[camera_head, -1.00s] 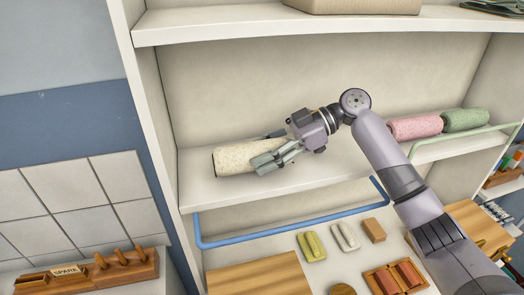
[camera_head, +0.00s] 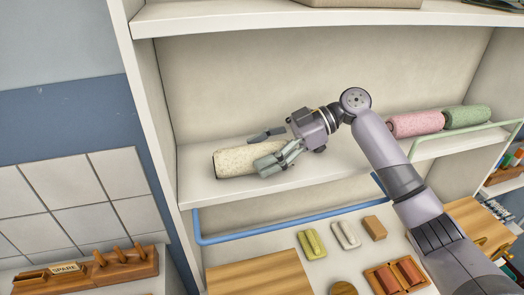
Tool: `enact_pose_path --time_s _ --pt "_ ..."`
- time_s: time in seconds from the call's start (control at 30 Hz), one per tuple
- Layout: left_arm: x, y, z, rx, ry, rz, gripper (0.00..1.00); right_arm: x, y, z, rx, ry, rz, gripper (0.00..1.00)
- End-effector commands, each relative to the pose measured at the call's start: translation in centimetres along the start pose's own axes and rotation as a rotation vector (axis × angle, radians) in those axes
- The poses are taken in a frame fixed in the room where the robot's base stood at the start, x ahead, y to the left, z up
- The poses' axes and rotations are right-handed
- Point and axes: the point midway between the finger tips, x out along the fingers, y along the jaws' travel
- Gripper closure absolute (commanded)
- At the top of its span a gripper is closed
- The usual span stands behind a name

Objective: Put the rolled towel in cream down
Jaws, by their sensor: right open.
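The rolled towel in cream (camera_head: 236,162) lies on its side on the white middle shelf (camera_head: 335,172), near the shelf's left end. My right gripper (camera_head: 262,147) is at the towel's right end with its fingers spread apart. One finger is behind the towel's top edge and the other is in front of it, partly covering its right end. The towel appears to rest on the shelf. My left gripper is not in view.
A pink rolled towel (camera_head: 416,124) and a green rolled towel (camera_head: 466,116) lie farther right on the shelf. A blue rail (camera_head: 290,226) runs along the front below. The shelf's upright side wall (camera_head: 152,110) stands left of the cream towel.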

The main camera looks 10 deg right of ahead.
Motion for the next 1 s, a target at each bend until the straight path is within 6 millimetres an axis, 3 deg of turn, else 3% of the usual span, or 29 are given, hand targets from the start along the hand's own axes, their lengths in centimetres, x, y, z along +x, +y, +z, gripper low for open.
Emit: enact_pose_path --time_s 0.2,0.27,0.4,0.7,1.0 --pt "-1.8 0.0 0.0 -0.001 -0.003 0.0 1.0 -0.7 0.0 -1.7 0.0 0.0 0.0 0.31" --pt "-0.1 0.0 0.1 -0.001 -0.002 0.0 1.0 -1.7 0.1 -0.7 0.0 0.0 0.005 0.31" --pt "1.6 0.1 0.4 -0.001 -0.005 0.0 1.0 -5.0 0.1 -0.6 -0.001 0.0 0.006 0.31" --pt "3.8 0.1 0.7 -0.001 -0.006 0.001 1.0 -10.9 0.1 -0.9 -0.001 0.0 0.003 0.31" --pt "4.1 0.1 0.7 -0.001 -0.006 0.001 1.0 -12.5 0.0 -1.1 0.0 0.0 -0.001 0.31"
